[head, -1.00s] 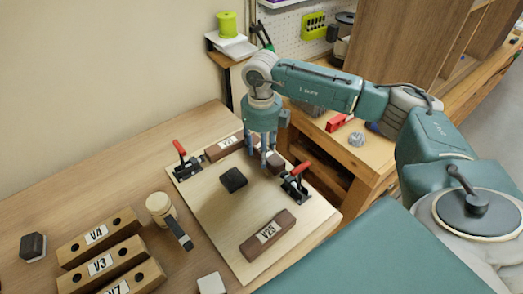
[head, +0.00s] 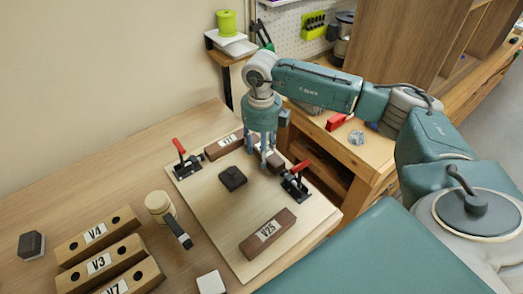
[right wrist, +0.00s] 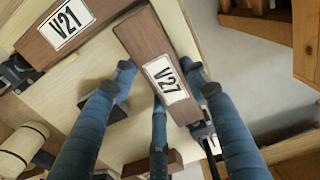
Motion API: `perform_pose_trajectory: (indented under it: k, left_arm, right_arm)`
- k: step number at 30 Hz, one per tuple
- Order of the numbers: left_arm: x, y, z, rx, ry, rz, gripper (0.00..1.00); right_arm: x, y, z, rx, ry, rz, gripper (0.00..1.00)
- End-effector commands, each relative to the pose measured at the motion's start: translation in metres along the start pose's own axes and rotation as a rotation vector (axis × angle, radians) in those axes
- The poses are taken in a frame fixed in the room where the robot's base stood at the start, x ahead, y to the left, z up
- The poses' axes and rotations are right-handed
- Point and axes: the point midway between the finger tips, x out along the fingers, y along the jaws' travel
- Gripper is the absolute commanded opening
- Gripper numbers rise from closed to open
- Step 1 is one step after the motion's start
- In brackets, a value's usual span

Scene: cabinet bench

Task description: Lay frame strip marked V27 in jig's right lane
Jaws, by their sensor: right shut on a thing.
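The brown V27 strip (right wrist: 163,75) lies between my right gripper's blue fingers in the right wrist view. In the head view only part of V27 (head: 276,162) shows, beside the fingers. My right gripper (head: 266,160) is shut on V27 over the board's far right side. Whether the strip touches the board is unclear. The jig (head: 215,208) is a pale board with red-handled clamps on its left (head: 184,160) and right (head: 296,184). The V21 strip (head: 224,146) lies at its far end, and the V25 strip (head: 268,233) at its near end. My left gripper is not in view.
A dark block (head: 232,178) sits mid-board. Left of the board are a mallet (head: 160,205), wooden blocks V4 (head: 97,234), V3 (head: 101,262) and V7, and a dark block (head: 31,246). A white block (head: 211,283) is near the front.

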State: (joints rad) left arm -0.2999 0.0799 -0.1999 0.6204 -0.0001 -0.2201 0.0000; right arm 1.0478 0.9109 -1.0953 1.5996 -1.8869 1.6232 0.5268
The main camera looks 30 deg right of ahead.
Motion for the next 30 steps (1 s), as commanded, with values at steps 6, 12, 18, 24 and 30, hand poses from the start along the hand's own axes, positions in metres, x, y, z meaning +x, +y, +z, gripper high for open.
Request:
perform_pose_trajectory:
  k: [6,12,18,24,30]
  left_arm:
    - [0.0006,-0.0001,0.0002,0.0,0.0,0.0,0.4]
    - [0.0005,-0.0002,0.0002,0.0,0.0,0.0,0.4]
    - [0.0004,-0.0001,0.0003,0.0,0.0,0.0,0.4]
    - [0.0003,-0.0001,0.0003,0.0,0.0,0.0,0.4]
    - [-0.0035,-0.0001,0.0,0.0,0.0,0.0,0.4]
  right_arm:
    - [0.0046,0.0011,-0.0032,-0.001,0.01,0.001,0.66]
    - [0.0037,0.0007,-0.0025,0.0,0.008,0.001,0.66]
    - [0.0031,0.0006,-0.0022,0.0,0.007,0.001,0.74]
    - [0.0025,0.0005,-0.0018,0.0,0.006,0.001,0.74]
    - [-0.0032,0.0006,-0.0013,0.0,0.004,0.001,0.74]
